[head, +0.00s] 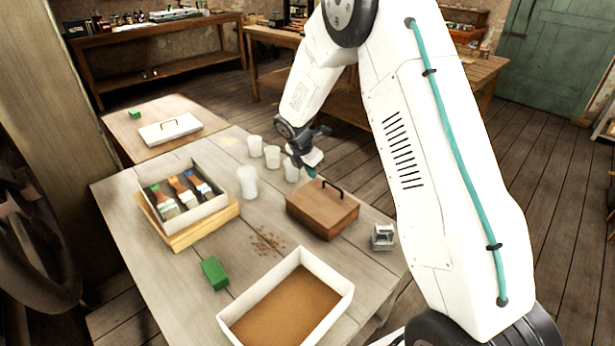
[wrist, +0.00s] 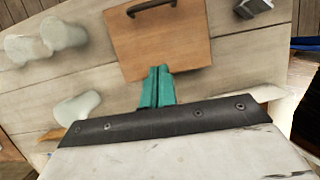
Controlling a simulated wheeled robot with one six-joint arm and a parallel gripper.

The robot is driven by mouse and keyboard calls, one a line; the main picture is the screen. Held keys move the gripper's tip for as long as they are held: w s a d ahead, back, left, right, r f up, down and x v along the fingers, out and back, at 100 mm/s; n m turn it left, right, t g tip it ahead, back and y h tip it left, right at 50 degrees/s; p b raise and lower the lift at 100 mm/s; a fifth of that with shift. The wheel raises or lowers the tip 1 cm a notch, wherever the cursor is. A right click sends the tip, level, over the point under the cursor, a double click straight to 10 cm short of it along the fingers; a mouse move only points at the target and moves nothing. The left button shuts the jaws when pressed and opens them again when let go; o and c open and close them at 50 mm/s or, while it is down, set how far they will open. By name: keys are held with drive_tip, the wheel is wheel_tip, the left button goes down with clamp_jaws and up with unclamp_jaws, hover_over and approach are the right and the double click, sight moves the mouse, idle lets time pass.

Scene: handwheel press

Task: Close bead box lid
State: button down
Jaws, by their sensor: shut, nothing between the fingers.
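A brown wooden box (head: 320,214), which I take for the bead box, stands on the near table. Its flat lid (head: 326,197) has a dark bar handle (head: 333,184) and looks down on the box, with no gap that I can make out. In the wrist view the lid (wrist: 165,45) and handle (wrist: 151,6) lie ahead of the fingers. My gripper (head: 311,175) has teal fingers, shut and empty, by the box's far left edge. In the wrist view the gripper (wrist: 157,70) overlaps the lid's edge; I cannot tell whether it touches. The box's inside is hidden.
Several whitish cups (head: 246,182) stand left of my gripper. A white box of brushes (head: 213,207), a green block (head: 214,272), a white tray (head: 227,325) and a small metal object (head: 382,236) share the table. A white handled lid (head: 152,134) lies on another table.

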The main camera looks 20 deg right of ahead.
drive_tip(key=w+d+f+y, duration=0.1)
drive_tip(key=d+f+y, duration=0.1)
drive_tip(key=d, duration=0.1)
drive_tip(key=w+d+f+g+y, duration=0.1)
drive_tip(key=d+f+y, duration=0.1)
drive_tip(key=d+f, duration=0.1)
drive_tip(key=w+d+f+g+y, duration=0.1)
drive_tip(key=w+d+f+y, duration=0.1)
drive_tip(key=d, duration=0.3)
drive_tip(key=shift+f, duration=0.3)
drive_tip(key=shift+w+d+f, duration=0.1)
drive_tip(key=shift+d+f, duration=0.2)
drive_tip(key=shift+f, duration=0.2)
drive_tip(key=shift+w+d+f, duration=0.1)
drive_tip(key=shift+d+f, duration=0.15)
drive_tip(key=shift+f, duration=0.25)
drive_tip(key=r, duration=0.2)
drive_tip(key=a+r, duration=0.1)
drive_tip(key=r, duration=0.1)
drive_tip(key=shift+r, duration=0.1)
drive_tip(key=s+a+v, duration=0.1)
drive_tip(key=a+v, duration=0.1)
drive_tip(key=v, duration=0.6)
hover_over(335, 191)
drive_tip(key=w+d, duration=0.2)
drive_tip(key=d, duration=0.2)
drive_tip(key=shift+s+d+r, duration=0.15)
drive_tip(key=shift+s+d, duration=0.05)
